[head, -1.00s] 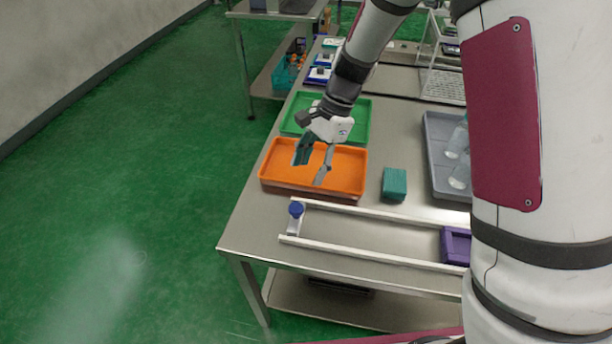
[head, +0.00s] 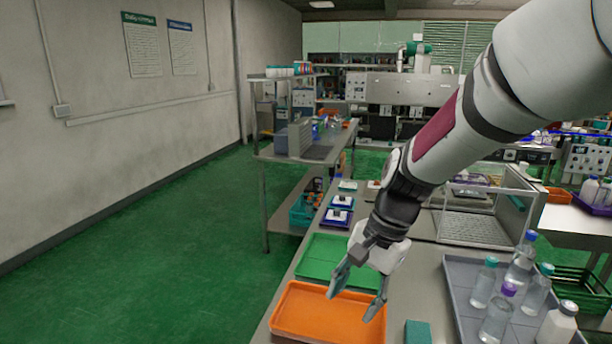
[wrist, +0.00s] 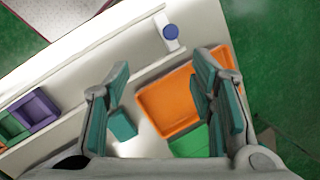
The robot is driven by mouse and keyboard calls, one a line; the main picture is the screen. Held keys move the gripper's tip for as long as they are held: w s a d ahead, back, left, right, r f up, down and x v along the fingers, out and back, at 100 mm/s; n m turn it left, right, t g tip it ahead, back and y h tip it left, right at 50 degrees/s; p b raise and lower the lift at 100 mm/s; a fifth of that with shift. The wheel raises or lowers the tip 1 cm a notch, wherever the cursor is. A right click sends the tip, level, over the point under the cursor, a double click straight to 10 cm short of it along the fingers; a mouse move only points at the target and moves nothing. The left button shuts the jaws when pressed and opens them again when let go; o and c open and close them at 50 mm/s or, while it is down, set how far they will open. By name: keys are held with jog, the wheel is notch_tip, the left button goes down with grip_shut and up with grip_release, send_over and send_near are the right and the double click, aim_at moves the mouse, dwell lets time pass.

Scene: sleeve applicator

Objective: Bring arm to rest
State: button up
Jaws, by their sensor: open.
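My gripper (head: 357,294) is open and empty above the orange tray (head: 300,318) in the head view. The orange tray also shows in the wrist view (wrist: 165,110), partly behind the right finger. The green tray (head: 322,262) lies just beyond the orange one. A teal block (head: 417,333) sits right of the orange tray, and it shows beside the left finger in the wrist view (wrist: 122,125).
A grey tray (head: 462,283) with several bottles stands on the right of the table. A clear-sided rack (head: 470,228) stands behind it. A blue-capped item (wrist: 171,32) and a purple box (wrist: 36,111) show in the wrist view. Green floor (head: 150,270) is open at left.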

jog(key=s+d+r+n+t+h, duration=0.1)
jog(key=s+d+r+n, duration=0.3)
jog(key=s, duration=0.5)
jog(key=s+d+r+n+t+h, duration=0.2)
jog(key=s+d+r+n+t, duration=0.2)
jog(key=s, duration=0.5)
notch_tip(320, 180, up, 3)
jog(key=shift+s+d+n, duration=0.25)
jog(key=shift+d+n, duration=0.05)
jog(key=shift+d, duration=0.95)
